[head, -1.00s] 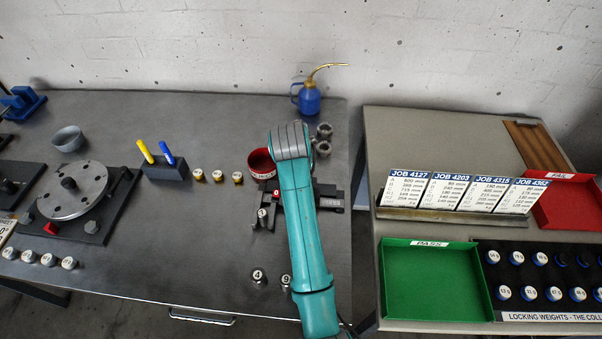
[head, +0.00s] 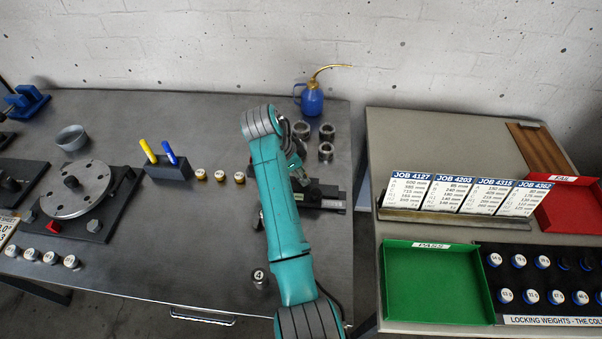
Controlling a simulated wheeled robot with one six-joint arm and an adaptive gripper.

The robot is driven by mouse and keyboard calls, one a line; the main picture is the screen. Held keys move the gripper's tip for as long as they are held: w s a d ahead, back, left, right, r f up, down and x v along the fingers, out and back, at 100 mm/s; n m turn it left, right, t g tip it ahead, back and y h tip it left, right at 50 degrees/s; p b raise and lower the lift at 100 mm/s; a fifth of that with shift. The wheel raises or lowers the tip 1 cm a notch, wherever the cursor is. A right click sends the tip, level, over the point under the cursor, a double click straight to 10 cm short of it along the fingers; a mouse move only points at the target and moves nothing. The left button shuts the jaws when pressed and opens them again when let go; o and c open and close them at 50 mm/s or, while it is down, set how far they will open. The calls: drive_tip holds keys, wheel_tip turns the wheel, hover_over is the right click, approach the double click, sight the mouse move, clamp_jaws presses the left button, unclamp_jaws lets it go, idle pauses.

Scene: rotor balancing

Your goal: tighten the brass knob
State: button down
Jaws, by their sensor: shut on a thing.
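My gripper (head: 301,181) is partly hidden behind my teal arm. It reaches down to the black slide fixture (head: 325,197) on the right part of the steel bench. It is shut there on what appears to be the brass knob. The knob itself is hidden by my arm and gripper, so its seating and turn cannot be seen.
The blue oil can (head: 312,101) and several grey metal rings (head: 326,152) stand behind the fixture. Brass-coloured weights (head: 219,176) and the pen block (head: 168,168) are to the left. A weight marked 4 (head: 260,279) stands in front.

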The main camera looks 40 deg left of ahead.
drive_tip(key=m+g+h, duration=0.1)
drive_tip(key=m, duration=0.2)
drive_tip(key=m+g, duration=0.1)
drive_tip(key=m, duration=0.2)
drive_tip(key=shift+w+a+m+h, duration=0.1)
drive_tip(key=shift+a+m+h, duration=0.05)
drive_tip(key=shift+m+h, duration=0.2)
drive_tip(key=m+g, duration=0.1)
drive_tip(key=m, duration=0.1)
drive_tip(key=m+g, duration=0.1)
drive_tip(key=m, duration=0.2)
drive_tip(key=shift+w, duration=0.2)
drive_tip(key=shift+a+m, duration=0.1)
drive_tip(key=shift+m, duration=0.25)
drive_tip(key=c, duration=0.8)
unclamp_jaws()
drive_tip(key=shift+c, duration=0.2)
drive_tip(key=shift+h, duration=0.25)
